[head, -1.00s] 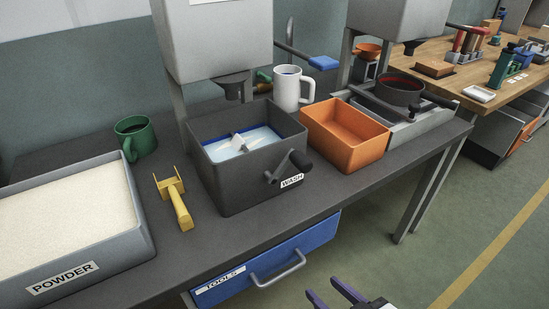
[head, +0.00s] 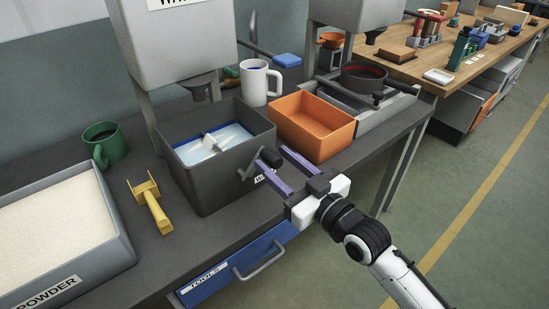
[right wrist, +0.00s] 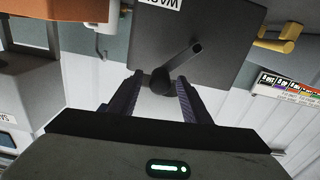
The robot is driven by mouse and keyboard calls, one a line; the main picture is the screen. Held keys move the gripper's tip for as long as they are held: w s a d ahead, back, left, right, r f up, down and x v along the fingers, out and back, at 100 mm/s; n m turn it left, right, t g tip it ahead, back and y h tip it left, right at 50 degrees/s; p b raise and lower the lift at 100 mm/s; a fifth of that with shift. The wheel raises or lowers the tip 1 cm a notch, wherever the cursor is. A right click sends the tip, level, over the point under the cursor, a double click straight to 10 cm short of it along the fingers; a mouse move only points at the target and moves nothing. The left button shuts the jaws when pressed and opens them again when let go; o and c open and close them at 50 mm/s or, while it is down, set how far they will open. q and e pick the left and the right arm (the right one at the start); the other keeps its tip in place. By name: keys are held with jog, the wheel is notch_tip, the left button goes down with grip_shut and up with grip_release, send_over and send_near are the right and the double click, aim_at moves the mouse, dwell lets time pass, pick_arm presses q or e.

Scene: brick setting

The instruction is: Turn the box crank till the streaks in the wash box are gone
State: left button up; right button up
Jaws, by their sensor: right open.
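The dark grey wash box (head: 205,189) stands on the bench with pale bluish-white liquid (head: 230,134) and a white paddle (head: 209,142) inside. Darker blue shows along the liquid's edge; I cannot tell clearly whether streaks run through the rest. The box crank (head: 248,170) is on the front wall, its dark grip (head: 269,156) sticking out towards me. My right gripper (head: 273,157) is open at the grip. In the right wrist view the crank arm (right wrist: 182,63) slants across the box face and the grip (right wrist: 160,82) lies between the open fingers (right wrist: 159,77). My left gripper is out of view.
An orange bin (head: 318,143) stands close right of the wash box. A yellow tool (head: 152,207) and a powder tray (head: 112,255) lie to the left. A grey dispenser (head: 172,45) hangs above the box. A blue tools drawer (head: 215,283) is below the bench edge.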

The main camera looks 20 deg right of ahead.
jog(key=shift+w+a, duration=0.25)
jog(key=shift+w, duration=0.3)
grip_shut()
jog(key=shift+w, duration=0.1)
